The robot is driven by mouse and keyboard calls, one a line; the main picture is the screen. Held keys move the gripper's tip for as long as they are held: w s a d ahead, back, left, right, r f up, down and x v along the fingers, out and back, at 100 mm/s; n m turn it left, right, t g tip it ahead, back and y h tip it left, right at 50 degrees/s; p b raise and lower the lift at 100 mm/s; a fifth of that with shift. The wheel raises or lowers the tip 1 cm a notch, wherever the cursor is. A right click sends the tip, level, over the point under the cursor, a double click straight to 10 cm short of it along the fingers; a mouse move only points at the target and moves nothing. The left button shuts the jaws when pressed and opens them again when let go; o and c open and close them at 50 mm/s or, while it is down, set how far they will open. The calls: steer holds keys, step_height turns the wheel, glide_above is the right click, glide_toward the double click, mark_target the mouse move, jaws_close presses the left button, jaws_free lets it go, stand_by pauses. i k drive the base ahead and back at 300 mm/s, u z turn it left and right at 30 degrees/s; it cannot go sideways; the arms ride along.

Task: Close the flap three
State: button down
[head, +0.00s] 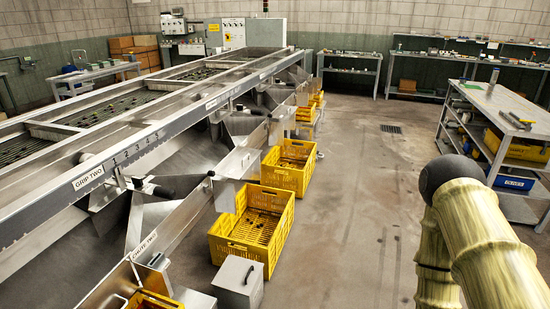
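The roller sizer (130,145) runs along the left, a long metal machine with rollers and slanted outlet chutes. Farther along stands another metal chute (241,160) above the yellow crates. No label reading flap three can be made out, so I cannot tell which plate is that flap or how far open it stands. My arm's pale, ringed links with a dark round joint fill the lower right. My gripper is not in view.
Yellow crates (222,242) and (303,168) stand on the floor below the chutes. A grey metal box with a handle (238,284) is beside the nearest ones. A wheeled workbench (497,102) stands at right. The middle floor (350,215) is clear.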

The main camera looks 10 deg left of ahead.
mark_target(234, 167)
steer(key=z, duration=0.05)
steer(key=i, duration=1.65)
steer(key=u, duration=0.4)
steer(key=i, duration=0.75)
steer(key=u, duration=0.1)
